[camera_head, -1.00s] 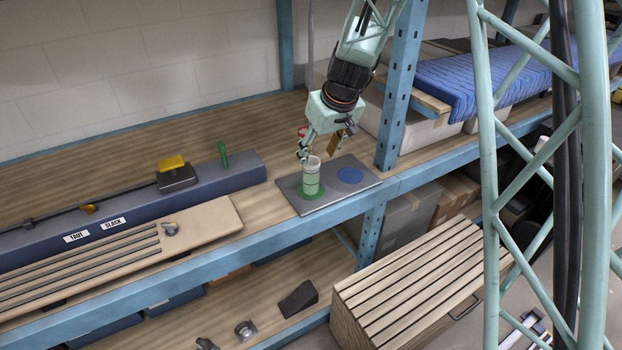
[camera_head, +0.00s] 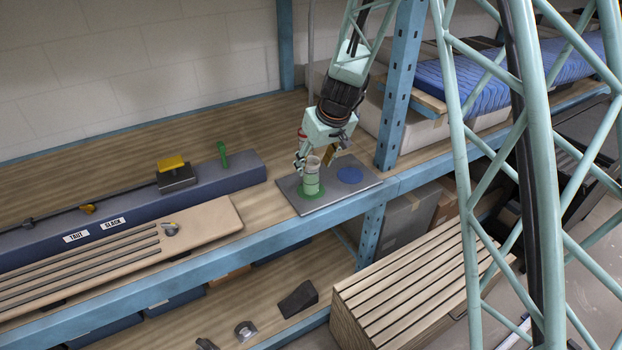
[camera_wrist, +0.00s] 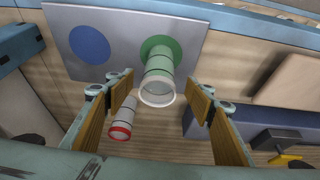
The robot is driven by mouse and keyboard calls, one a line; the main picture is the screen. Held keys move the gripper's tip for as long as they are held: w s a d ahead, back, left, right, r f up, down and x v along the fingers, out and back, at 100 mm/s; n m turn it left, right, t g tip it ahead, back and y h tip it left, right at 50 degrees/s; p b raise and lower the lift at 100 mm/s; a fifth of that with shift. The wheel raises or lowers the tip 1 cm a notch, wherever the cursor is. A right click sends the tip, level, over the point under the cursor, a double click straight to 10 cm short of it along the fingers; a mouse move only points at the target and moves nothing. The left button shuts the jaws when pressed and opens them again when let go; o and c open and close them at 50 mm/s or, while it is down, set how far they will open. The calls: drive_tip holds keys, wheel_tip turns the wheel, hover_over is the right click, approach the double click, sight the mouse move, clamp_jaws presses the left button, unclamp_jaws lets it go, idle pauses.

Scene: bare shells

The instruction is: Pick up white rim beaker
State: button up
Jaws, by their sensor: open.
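The white rim beaker (camera_head: 311,177) stands upright on the green disc (camera_head: 303,193) of a grey plate at the shelf's front. In the wrist view the beaker (camera_wrist: 158,82) shows its open white rim and greenish wall, roughly between my fingertips but beyond them. My gripper (camera_head: 318,160) is open just above and behind the beaker; in the wrist view its tan finger pads (camera_wrist: 160,98) stand apart with nothing held. A second beaker with a red rim (camera_wrist: 120,130) is nearer my left finger in the wrist view.
The grey plate (camera_head: 330,192) also bears an empty blue disc (camera_head: 350,175). A blue-grey bench (camera_head: 130,205) with a yellow-topped block lies to the left. A blue shelf post (camera_head: 398,90) rises close on the right. The wooden shelf behind on the left is clear.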

sight(311, 176)
drive_tip(key=shift+f, duration=0.1)
drive_tip(key=shift+x, duration=2.55)
drive_tip(key=shift+w, duration=0.2)
drive_tip(key=shift+c, duration=0.7)
drive_tip(key=c, duration=0.8)
